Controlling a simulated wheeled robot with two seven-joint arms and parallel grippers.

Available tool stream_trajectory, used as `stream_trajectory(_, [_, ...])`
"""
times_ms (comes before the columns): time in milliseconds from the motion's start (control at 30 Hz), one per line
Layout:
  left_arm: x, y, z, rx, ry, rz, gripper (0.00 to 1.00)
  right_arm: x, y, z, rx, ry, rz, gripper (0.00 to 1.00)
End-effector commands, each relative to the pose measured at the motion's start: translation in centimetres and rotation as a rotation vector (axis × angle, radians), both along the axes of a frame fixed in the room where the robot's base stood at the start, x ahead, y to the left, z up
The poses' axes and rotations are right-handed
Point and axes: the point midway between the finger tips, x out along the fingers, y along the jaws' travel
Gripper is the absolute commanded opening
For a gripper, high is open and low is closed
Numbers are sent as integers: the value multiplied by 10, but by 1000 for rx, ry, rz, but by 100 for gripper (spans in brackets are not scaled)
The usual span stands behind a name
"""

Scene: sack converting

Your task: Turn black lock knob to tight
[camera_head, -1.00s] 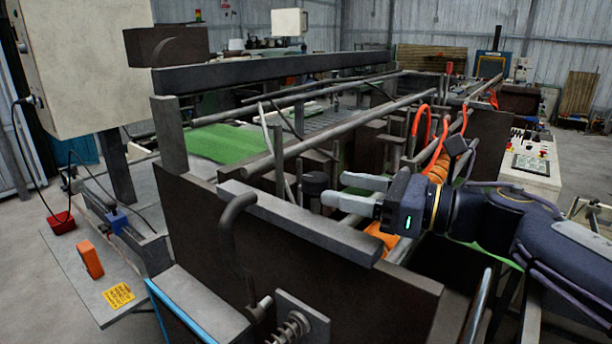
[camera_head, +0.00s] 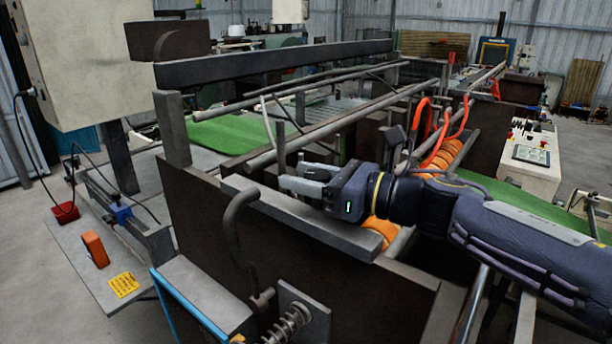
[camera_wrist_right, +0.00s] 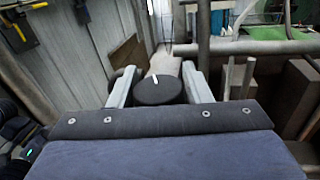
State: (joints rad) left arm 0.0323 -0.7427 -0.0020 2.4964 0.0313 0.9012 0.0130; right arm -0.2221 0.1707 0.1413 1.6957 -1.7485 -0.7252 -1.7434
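The black lock knob (camera_wrist_right: 160,91) is a round dark cap with a white mark on top, in the right wrist view. The two pale fingers of my right gripper (camera_wrist_right: 160,84) stand on either side of it. Little or no gap shows between finger and knob, and I cannot tell whether they press on it. In the head view my right gripper (camera_head: 306,178) is above the machine's near frame bar. Its fingers point left and hide the knob. My left gripper is not in view.
A grey frame bar (camera_head: 290,218) runs just below my right gripper, with a bent dark handle (camera_head: 229,225) at its left. Long rollers (camera_head: 345,125) lie behind it. Orange rings (camera_head: 446,155) and a control panel (camera_head: 530,157) stand to the right.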

Motion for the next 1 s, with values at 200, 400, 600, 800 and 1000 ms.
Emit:
stream_trajectory(200, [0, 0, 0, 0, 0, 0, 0, 0, 0, 0, 0, 0, 0, 16])
stream_trajectory(400, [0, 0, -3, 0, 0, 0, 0, 0, 0, -1, 0, 0, -14, 16])
stream_trajectory(600, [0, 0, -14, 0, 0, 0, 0, 0, -1, -3, 0, -1, -83, 16])
stream_trajectory(800, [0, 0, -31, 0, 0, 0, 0, 2, -2, -4, 2, -2, -225, 16])
stream_trajectory(1000, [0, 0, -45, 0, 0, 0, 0, 4, -4, -3, 2, -1, -380, 16])
